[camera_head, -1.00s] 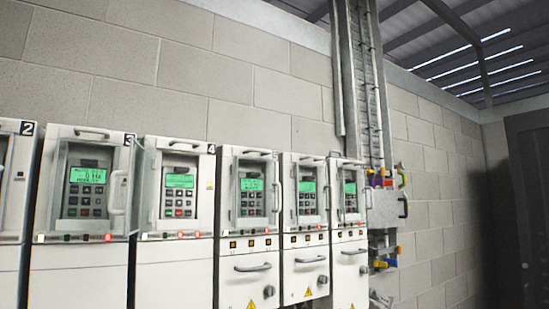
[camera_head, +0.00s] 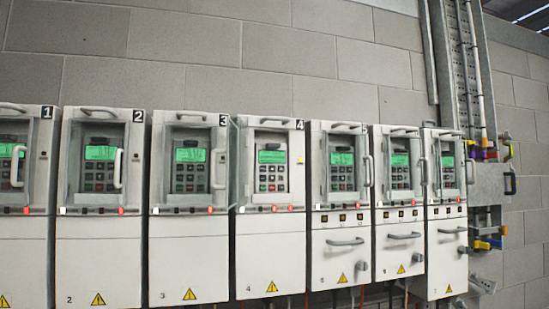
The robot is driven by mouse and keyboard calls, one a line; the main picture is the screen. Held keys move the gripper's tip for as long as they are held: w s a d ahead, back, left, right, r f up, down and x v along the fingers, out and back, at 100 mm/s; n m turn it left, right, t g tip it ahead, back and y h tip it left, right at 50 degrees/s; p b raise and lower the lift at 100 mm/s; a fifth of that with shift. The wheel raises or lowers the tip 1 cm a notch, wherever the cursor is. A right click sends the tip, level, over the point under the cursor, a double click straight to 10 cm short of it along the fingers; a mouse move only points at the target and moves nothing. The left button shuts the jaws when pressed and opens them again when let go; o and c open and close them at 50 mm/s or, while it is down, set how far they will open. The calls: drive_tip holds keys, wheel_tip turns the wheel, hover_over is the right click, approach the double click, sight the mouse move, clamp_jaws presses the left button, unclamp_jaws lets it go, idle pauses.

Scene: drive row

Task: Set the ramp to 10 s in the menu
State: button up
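A row of white drive cabinets stands along the wall. Drive 1 (camera_head: 24,240), drive 2 (camera_head: 95,250), drive 3 (camera_head: 186,255) and drive 4 (camera_head: 270,250) carry number labels at their tops. Each has a keypad panel with a lit green display; the display on drive 4 (camera_head: 272,157) and the display on drive 3 (camera_head: 190,155) face me most directly. The text on the displays is too small to read, so I cannot tell which menu shows. Below each display are several small buttons, such as the keypad on drive 4 (camera_head: 271,179). My gripper is not in view.
More drives to the right have lower handles (camera_head: 345,242) and rotary knobs (camera_head: 362,266). A vertical cable tray (camera_head: 465,70) runs up the block wall (camera_head: 300,50). Coloured handles and padlocks (camera_head: 485,245) are at the far right.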

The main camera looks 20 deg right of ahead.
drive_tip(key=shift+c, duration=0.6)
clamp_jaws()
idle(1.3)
